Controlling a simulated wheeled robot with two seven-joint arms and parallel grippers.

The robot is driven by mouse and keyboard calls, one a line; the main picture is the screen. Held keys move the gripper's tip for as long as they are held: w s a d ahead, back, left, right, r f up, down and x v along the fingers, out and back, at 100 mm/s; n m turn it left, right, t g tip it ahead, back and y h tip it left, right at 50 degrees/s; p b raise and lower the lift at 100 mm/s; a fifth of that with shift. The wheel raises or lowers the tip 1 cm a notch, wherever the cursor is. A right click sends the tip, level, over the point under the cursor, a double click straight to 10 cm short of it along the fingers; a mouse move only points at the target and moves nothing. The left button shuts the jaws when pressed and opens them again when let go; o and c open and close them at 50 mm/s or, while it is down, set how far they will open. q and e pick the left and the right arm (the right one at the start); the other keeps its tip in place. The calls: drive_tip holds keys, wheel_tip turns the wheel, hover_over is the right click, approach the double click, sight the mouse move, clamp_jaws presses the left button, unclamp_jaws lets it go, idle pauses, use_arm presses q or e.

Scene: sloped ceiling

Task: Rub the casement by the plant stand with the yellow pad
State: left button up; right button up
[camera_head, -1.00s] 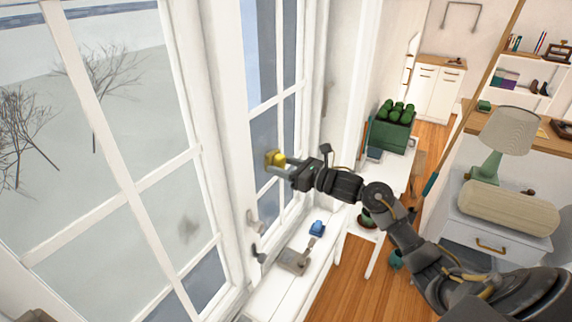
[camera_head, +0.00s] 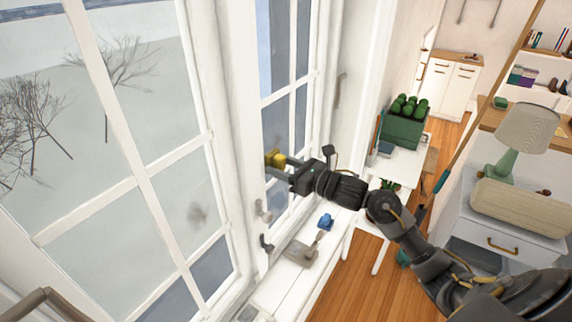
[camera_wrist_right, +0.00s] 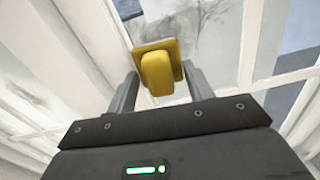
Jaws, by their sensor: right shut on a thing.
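The yellow pad (camera_head: 274,158) is in my right gripper (camera_head: 284,167), beside the white-framed panes of the right-hand casement (camera_head: 291,75). In the right wrist view, the pad (camera_wrist_right: 170,46) has a thick yellow grip (camera_wrist_right: 157,76), and my right gripper (camera_wrist_right: 160,84) is shut on it. I cannot tell whether the pad touches glass. The left-hand casement (camera_head: 125,190) is large and multi-paned, with a grey smudge (camera_head: 198,213) on its lower pane. A potted plant's leaves (camera_head: 388,184) show by a white stand (camera_head: 405,164), partly behind my arm. My left gripper is out of view.
Window handles (camera_head: 264,211) stick out from the frame. A grey scraper-like tool (camera_head: 303,250) and a blue object (camera_head: 325,221) lie on the white sill. A green box (camera_head: 403,132) stands on the white stand. A long pole (camera_head: 460,146) leans at right, near the lamp (camera_head: 525,130).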

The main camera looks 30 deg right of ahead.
drive_tip(key=shift+r, duration=0.1)
drive_tip(key=shift+r+p, duration=0.7)
drive_tip(key=shift+r, duration=0.5)
drive_tip(key=shift+w+d, duration=0.1)
